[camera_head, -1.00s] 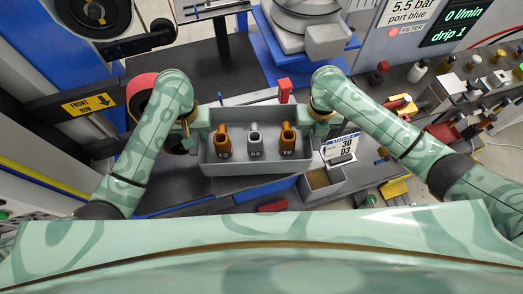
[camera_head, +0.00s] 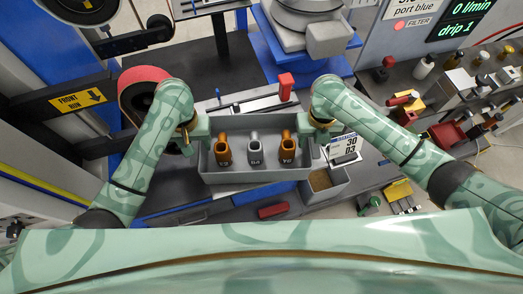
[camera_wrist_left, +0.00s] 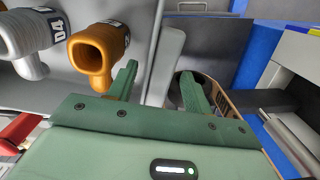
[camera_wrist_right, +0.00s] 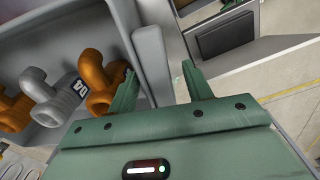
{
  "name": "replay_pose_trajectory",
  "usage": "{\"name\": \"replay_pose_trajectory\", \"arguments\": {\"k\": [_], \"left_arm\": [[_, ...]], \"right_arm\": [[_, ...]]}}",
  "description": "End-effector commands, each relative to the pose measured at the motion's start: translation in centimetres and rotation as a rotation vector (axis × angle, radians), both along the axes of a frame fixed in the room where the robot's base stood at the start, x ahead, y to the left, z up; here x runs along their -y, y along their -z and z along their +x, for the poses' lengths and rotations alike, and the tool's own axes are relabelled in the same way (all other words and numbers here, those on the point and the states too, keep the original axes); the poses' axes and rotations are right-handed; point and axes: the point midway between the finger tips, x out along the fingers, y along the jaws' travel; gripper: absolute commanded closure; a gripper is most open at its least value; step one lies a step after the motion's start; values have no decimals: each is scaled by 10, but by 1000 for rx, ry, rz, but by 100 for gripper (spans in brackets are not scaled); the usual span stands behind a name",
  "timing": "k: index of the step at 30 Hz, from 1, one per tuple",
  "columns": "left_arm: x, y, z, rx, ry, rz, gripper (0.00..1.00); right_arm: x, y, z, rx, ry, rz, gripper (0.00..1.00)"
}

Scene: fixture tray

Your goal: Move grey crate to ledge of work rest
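The grey crate (camera_head: 240,177) is in the middle of the head view and holds two orange-brown pipe elbows (camera_head: 288,150) (camera_head: 224,152) and a grey one (camera_head: 255,152). My left gripper (camera_head: 203,138) is at its left end wall, my right gripper (camera_head: 314,137) at its right end wall. In the left wrist view, the crate's wall (camera_wrist_left: 166,55) passes between the two fingers. The right wrist view likewise shows the wall (camera_wrist_right: 149,58) between the fingers. I cannot tell which surface is the work rest's ledge.
A red handle (camera_head: 286,85) rises behind the crate. A dark flat surface (camera_head: 185,70) lies behind.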

Motion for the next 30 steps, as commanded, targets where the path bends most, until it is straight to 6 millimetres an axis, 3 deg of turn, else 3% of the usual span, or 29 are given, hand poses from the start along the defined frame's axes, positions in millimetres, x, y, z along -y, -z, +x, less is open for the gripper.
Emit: {"name": "replay_pose_trajectory", "arguments": {"k": [10,21,30], "left_arm": [[3,-9,0,1,1,-6,50],[3,-70,2,1,0,-10,50],[-1,-97,5,8,3,4,50]], "right_arm": [[-2,-1,0,0,-1,4,50],[-2,0,0,0,-2,5,50],[-2,0,0,0,-2,5,50]]}}
